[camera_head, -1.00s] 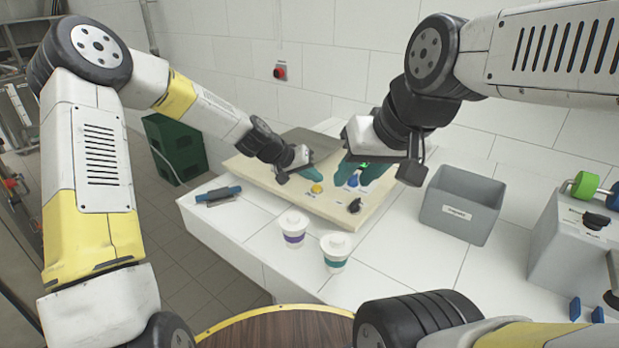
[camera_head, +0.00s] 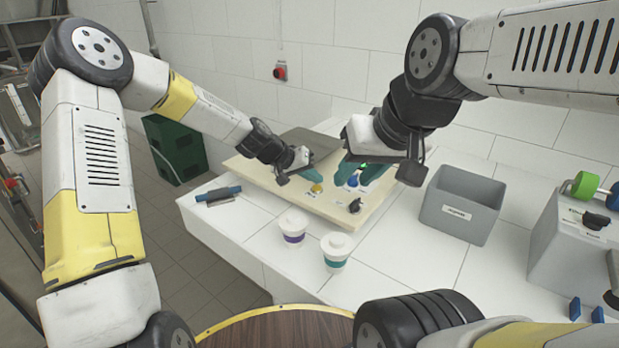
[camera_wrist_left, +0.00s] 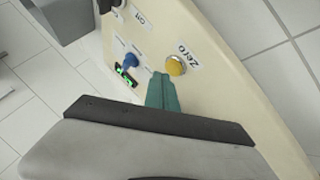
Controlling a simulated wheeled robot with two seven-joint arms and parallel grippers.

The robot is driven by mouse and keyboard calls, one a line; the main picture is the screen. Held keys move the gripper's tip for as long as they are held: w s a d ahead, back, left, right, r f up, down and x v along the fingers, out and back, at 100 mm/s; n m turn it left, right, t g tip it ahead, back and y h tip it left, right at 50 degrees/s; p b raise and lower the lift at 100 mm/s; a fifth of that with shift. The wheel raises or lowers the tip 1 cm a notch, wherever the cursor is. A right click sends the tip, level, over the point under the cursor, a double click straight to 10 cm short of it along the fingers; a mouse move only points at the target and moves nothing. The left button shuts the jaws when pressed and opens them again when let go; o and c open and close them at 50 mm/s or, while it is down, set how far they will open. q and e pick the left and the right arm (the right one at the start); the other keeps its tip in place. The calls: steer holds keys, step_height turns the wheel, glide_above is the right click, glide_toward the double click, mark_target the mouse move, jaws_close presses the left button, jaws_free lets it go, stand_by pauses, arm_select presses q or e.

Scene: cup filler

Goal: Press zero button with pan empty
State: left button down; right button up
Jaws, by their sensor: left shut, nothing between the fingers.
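The cream scale housing (camera_head: 335,207) stands on the white counter, with a round yellow zero button (camera_head: 317,189) on its top. The button and its "Zero" label also show in the left wrist view (camera_wrist_left: 175,65). A grey pan (camera_head: 305,141) at the back of the housing looks empty where it shows; the arms hide part of it. My left gripper (camera_head: 309,172) is shut and empty, its teal tips close beside the button; contact cannot be told. My right gripper (camera_head: 361,174) hangs over the housing with its teal fingers apart. A lit green display (camera_wrist_left: 125,77) is partly visible.
A blue knob (camera_wrist_left: 131,60) and a black knob (camera_head: 355,206) sit near the button. A grey bin (camera_head: 461,205) is to the right. A blue-handled tool (camera_head: 218,195) lies left.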

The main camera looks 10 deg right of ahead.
mark_target(314, 188)
arm_select(q)
steer(key=shift+f, duration=0.25)
steer(key=shift+f, duration=0.3)
stand_by(0.4)
steer(key=shift+r, duration=0.75)
steer(key=shift+r, duration=3)
